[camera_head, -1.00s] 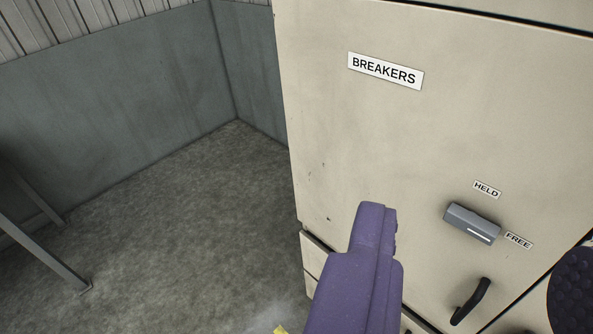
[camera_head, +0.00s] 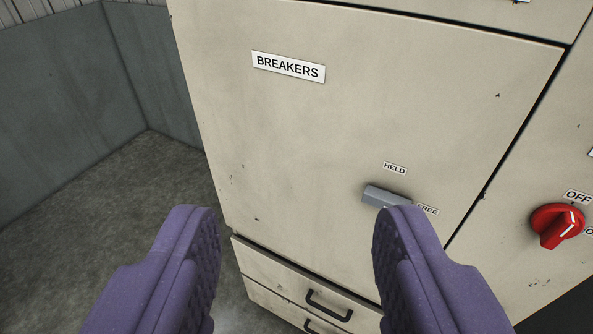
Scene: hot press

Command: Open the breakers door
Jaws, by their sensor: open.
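The breakers door (camera_head: 330,130) is a beige cabinet panel, shut in its frame, with a BREAKERS label (camera_head: 288,67) near its top left. A grey latch (camera_head: 381,195) sits low on the door, between the HELD (camera_head: 395,168) and FREE (camera_head: 428,210) labels. Its right part is hidden, so I cannot tell its setting. The black door handle below the latch is hidden behind my right finger. My gripper (camera_head: 298,215) is open and empty in front of the lower door, its purple fingers wide apart. I cannot tell whether the right finger touches anything.
A red rotary knob (camera_head: 557,226) with an OFF label is on the neighbouring panel at the right. Drawers with black handles (camera_head: 328,304) are below the door. Grey walls (camera_head: 50,110) and open floor (camera_head: 110,215) are at the left.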

